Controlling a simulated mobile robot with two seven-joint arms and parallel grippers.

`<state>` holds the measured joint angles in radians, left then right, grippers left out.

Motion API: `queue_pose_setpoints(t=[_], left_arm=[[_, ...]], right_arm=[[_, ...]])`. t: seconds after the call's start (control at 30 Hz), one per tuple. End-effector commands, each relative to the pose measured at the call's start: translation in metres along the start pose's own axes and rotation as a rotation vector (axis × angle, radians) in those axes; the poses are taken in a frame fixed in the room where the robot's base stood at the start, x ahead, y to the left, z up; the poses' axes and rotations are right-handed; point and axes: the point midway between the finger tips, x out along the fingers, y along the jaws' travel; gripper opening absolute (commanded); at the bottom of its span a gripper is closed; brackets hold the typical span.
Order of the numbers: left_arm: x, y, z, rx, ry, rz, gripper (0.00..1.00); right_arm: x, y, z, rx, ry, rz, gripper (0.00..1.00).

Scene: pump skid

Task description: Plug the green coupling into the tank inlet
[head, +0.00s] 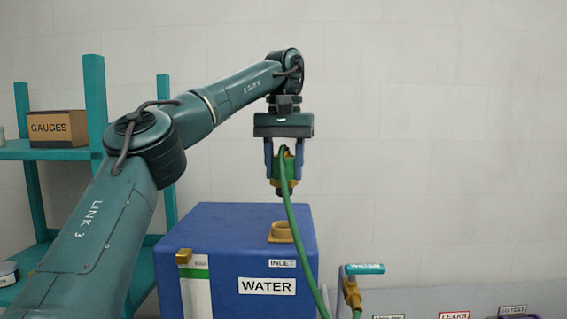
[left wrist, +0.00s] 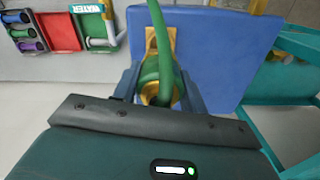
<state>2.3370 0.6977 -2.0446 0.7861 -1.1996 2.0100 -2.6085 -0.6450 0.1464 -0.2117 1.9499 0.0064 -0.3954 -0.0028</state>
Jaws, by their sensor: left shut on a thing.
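My left gripper (head: 284,160) is shut on the green coupling (head: 287,166), which has a brass lower end and a green hose running down from it. The coupling is held upright, above and apart from the brass tank inlet (head: 281,233) on top of the blue WATER tank (head: 221,226). In the left wrist view the coupling (left wrist: 158,82) sits between the fingers, with the hose arching over it and hiding part of it. The blue tank (left wrist: 225,50) shows beyond it. My right gripper is not in view.
A valve with a teal handle (head: 365,269) stands right of the tank. The hose (head: 306,256) hangs past the tank's front right. A teal shelf (head: 97,110) with a GAUGES box (head: 57,128) stands at left. In the left wrist view, coloured trays (left wrist: 60,30) lie at upper left.

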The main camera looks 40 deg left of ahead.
Motion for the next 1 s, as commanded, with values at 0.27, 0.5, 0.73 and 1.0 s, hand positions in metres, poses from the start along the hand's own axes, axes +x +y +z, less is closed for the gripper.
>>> queue_pose_setpoints(t=[0.27,0.5,0.73,1.0], left_arm=[[0.025,-0.001,0.000,-0.001,0.001,0.003,0.15],[0.050,-0.001,0.000,0.000,0.000,0.001,0.15],[0.049,0.000,0.000,-0.002,0.003,0.001,0.15],[0.048,0.000,0.000,-0.002,0.003,0.001,0.15]], right_arm=[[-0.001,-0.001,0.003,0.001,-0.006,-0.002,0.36],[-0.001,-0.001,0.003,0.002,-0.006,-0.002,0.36],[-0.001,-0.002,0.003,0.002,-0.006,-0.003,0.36],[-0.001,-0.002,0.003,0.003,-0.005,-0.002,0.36]])
